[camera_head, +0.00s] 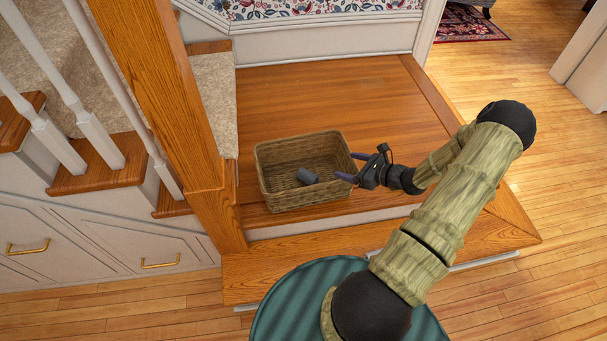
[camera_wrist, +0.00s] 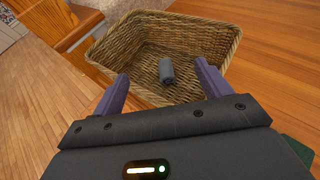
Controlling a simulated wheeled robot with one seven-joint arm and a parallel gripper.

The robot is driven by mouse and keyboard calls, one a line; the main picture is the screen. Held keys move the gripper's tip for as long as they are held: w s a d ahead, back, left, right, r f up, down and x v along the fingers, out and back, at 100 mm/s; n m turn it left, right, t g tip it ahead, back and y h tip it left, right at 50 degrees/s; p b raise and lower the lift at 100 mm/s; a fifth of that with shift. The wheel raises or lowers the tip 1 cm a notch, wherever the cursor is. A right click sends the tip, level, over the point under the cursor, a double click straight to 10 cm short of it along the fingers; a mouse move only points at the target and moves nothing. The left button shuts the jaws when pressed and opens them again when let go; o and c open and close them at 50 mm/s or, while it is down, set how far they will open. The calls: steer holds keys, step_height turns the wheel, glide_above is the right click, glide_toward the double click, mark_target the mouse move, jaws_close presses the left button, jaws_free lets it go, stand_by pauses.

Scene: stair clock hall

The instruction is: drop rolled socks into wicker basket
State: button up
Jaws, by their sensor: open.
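The wicker basket (camera_head: 276,202) stands on the wooden landing and also shows in the wrist view (camera_wrist: 112,50). The rolled socks (camera_head: 307,176), a small grey roll, lie inside the basket on its floor; they also show in the wrist view (camera_wrist: 166,70). My gripper (camera_head: 350,167) is at the right side of the basket, its purple fingers pointing toward it. In the wrist view my gripper (camera_wrist: 166,83) is open, with its fingers apart and nothing held between them. The socks appear beyond the fingertips, apart from them.
The wooden landing (camera_head: 310,95) is bare behind the basket. A wooden newel post (camera_head: 165,90) and white balusters stand at its left, beside carpeted stairs (camera_head: 213,95). Open wooden floor (camera_head: 545,140) lies to the right.

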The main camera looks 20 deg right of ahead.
steer(key=shift+v, duration=0.9)
steer(key=shift+a, duration=0.1)
steer(key=s+a+r+n+g, duration=0.3)
steer(key=a+r+n+g, duration=0.15)
steer(key=a+n, duration=0.25)
steer(key=s+a+r+n+g, duration=0.2)
steer(key=a+r+n+g, duration=0.25)
steer(key=a+n, duration=0.3)
steer(key=s+a+r+n+h, duration=0.4)
steer(key=r+n, duration=0.2)
steer(key=n, duration=0.2)
steer(key=s+a+r+n+h, duration=0.3)
steer(key=a+r+n, duration=0.1)
steer(key=r+n, duration=0.25)
steer(key=w+p+v, duration=0.2)
steer(key=p+v, duration=1)
steer(key=p, duration=0.1)
steer(key=w+r+p+v, duration=0.1)
steer(key=w+p+v, duration=0.2)
steer(key=p+v, duration=1)
steer(key=shift+r+n+p, duration=0.3)
steer(key=shift+r, duration=0.05)
